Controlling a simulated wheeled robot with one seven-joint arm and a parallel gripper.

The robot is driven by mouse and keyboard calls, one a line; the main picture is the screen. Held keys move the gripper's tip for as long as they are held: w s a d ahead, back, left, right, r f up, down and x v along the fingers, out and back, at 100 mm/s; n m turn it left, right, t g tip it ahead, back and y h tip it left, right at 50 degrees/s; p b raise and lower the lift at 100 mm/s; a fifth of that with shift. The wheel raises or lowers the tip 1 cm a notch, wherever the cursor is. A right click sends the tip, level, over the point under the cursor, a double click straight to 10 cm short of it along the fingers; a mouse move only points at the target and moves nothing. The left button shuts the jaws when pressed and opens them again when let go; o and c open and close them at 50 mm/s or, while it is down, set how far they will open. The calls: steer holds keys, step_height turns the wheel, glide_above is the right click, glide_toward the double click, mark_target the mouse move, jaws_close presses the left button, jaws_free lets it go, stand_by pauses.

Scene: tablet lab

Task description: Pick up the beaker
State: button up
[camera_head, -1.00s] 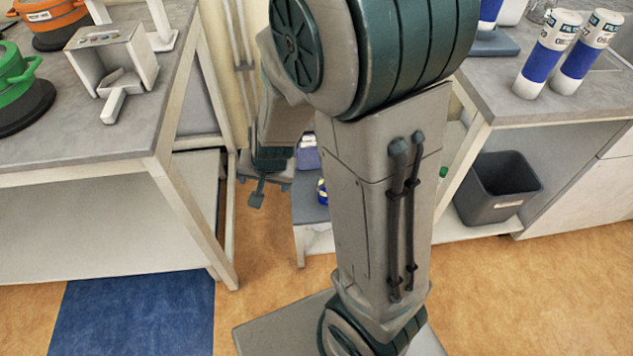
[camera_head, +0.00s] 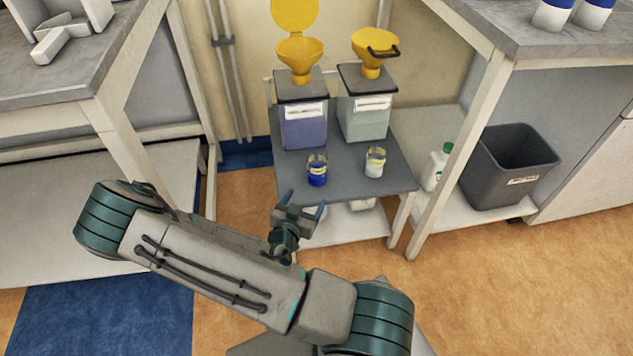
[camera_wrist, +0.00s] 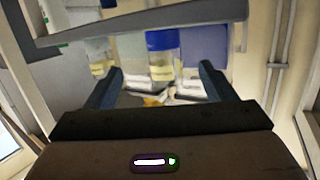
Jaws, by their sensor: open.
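Two small glass beakers stand upright on a low grey table (camera_head: 345,160). One holds blue liquid, the blue beaker (camera_head: 317,174); the other holds whitish contents, the pale beaker (camera_head: 375,163), to its right. My gripper (camera_head: 304,203) is open and empty at the table's front edge, just in front of the blue beaker and apart from it. The wrist view looks upside down. There the blue beaker (camera_wrist: 162,42) shows ahead between the two fingers of my gripper (camera_wrist: 158,82), and the pale beaker (camera_wrist: 98,58) shows beyond the left finger.
Behind the beakers stand a purple container (camera_head: 303,128) and a pale green container (camera_head: 366,122), both with yellow funnels. A white bottle (camera_head: 437,165) and a dark bin (camera_head: 507,168) are at right. Taller benches (camera_head: 75,95) flank the low table.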

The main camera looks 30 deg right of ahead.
mark_target(318, 166)
steer(key=t, duration=0.1)
steer(key=n+t+b, duration=0.1)
steer(key=shift+w+d+f+t+h, duration=0.1)
steer(key=shift+d+f+t+h, duration=0.1)
steer(key=shift+t+h, duration=0.15)
steer(key=shift+w+d+r, duration=0.1)
steer(key=shift+w+d, duration=0.15)
steer(key=b+x, duration=0.4)
steer(key=x, duration=0.9)
steer(key=shift+s+d, duration=0.1)
steer(key=shift+d, duration=0.05)
steer(key=c, duration=1.1)
